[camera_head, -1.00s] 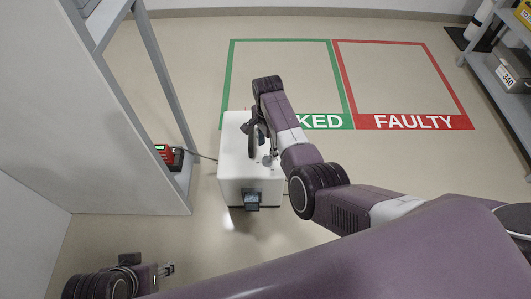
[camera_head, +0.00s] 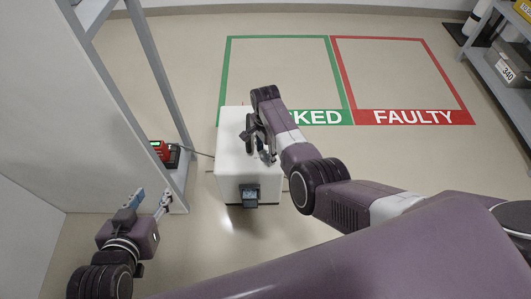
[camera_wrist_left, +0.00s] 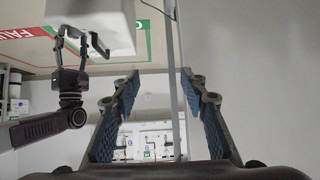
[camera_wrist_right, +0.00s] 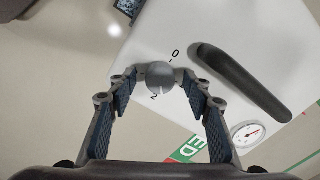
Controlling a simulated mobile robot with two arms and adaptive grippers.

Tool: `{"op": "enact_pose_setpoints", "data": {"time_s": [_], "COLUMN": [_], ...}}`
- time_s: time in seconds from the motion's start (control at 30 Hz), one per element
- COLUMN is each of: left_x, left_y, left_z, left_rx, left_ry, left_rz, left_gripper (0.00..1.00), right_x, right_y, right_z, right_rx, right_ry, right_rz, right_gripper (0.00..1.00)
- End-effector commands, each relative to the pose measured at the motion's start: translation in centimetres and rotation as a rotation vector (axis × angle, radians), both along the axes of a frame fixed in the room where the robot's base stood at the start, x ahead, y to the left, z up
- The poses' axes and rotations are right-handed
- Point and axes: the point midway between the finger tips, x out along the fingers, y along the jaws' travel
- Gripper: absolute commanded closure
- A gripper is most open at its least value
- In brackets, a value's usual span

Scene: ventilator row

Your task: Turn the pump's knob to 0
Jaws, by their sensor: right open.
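The pump is a white box (camera_head: 232,170) on the floor, with a dark handle (camera_wrist_right: 240,80) and a small gauge (camera_wrist_right: 248,132) on top. Its grey round knob (camera_wrist_right: 160,75) shows in the right wrist view between printed 0 and 2 marks. A pale line on the knob appears to lie on the side of the 2. My right gripper (camera_wrist_right: 153,82) is open, with its fingertips on either side of the knob; I cannot tell whether they touch it. In the head view my left gripper (camera_head: 152,201) is open and empty, left of the pump.
A grey shelf unit (camera_head: 160,80) stands left of the pump, with a red device (camera_head: 164,152) at its foot. Green (camera_head: 280,38) and red (camera_head: 390,40) floor outlines lie beyond. Another shelf (camera_head: 500,85) is at the far right.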

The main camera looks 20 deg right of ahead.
Motion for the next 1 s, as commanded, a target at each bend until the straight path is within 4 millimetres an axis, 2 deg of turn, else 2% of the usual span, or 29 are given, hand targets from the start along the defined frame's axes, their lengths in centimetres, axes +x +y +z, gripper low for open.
{"op": "enact_pose_setpoints", "data": {"time_s": [0.3, 0.7, 0.9, 1.0], "left_x": [0.2, 0.2, 0.0, -1.1], "left_y": [-0.1, -0.1, 0.0, 0.4], "left_z": [0.2, 0.2, 0.1, -0.9], "left_rx": [-0.003, -0.002, 0.001, 0.014], "left_ry": [-0.011, -0.010, 0.003, 0.063], "left_rz": [-0.001, 0.000, 0.000, 0.005], "left_gripper": [0.60, 0.60, 0.60, 0.60], "right_x": [0.0, 0.0, 0.0, 0.0], "right_y": [0.0, 0.0, 0.0, 0.0], "right_z": [-0.1, -0.1, 0.0, 0.1], "right_rx": [0.000, 0.000, -0.001, -0.001], "right_ry": [0.000, 0.000, 0.000, 0.000], "right_rz": [0.000, 0.000, 0.015, 0.043], "right_gripper": [0.54, 0.96, 0.96, 0.96]}}
